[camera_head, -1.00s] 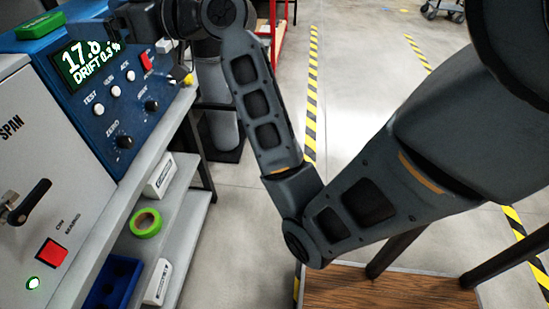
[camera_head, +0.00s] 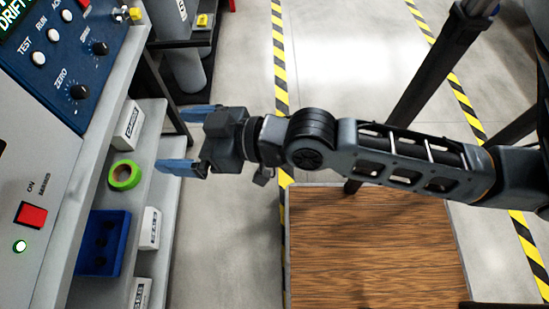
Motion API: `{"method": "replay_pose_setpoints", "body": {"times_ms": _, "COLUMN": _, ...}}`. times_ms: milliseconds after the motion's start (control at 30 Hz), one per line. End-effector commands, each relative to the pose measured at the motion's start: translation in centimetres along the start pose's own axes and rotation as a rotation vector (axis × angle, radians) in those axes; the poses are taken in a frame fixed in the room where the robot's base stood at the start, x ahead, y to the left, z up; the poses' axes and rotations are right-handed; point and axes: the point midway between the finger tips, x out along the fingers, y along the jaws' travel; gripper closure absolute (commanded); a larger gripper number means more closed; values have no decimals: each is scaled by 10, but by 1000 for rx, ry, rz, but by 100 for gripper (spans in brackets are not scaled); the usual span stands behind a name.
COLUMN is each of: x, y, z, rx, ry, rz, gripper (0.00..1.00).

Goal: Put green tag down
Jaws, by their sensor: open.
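My gripper (camera_head: 182,140) is open, with its two blue fingers spread and pointing left. Nothing shows between them. It hovers by the right edge of the grey shelf (camera_head: 150,190), near a white labelled box (camera_head: 128,125). No green tag shows for sure in this view.
A blue tray (camera_head: 82,262) and more white boxes (camera_head: 150,228) lie on the shelves below. A grey panel with a red switch (camera_head: 31,214) is at left. A wooden top (camera_head: 370,250) is under my arm. Open floor (camera_head: 225,220) lies between shelf and wooden top.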

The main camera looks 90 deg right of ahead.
Motion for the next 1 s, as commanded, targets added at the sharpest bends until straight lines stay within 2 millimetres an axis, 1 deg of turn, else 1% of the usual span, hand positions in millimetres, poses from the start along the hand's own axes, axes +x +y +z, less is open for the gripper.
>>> {"method": "replay_pose_setpoints", "body": {"times_ms": 33, "x": -20, "y": -6, "z": 10, "rx": -11, "ry": -18, "rz": -11, "gripper": 0}}
{"method": "replay_pose_setpoints", "body": {"times_ms": 200, "x": -79, "y": -22, "z": 24, "rx": -58, "ry": -32, "rz": -53, "gripper": 0}}
{"method": "replay_pose_setpoints", "body": {"times_ms": 300, "x": -110, "y": -29, "z": 26, "rx": -81, "ry": -35, "rz": -86, "gripper": 0}}
{"method": "replay_pose_setpoints", "body": {"times_ms": 433, "x": -139, "y": -36, "z": 24, "rx": -101, "ry": -37, "rz": -124, "gripper": 0}}
{"method": "replay_pose_setpoints", "body": {"times_ms": 500, "x": -148, "y": -38, "z": 24, "rx": -107, "ry": -37, "rz": -137, "gripper": 0}}
{"method": "replay_pose_setpoints", "body": {"times_ms": 600, "x": -155, "y": -40, "z": 22, "rx": -112, "ry": -35, "rz": -148, "gripper": 0}}
{"method": "replay_pose_setpoints", "body": {"times_ms": 1000, "x": -155, "y": -40, "z": 22, "rx": -112, "ry": -34, "rz": -149, "gripper": 0}}
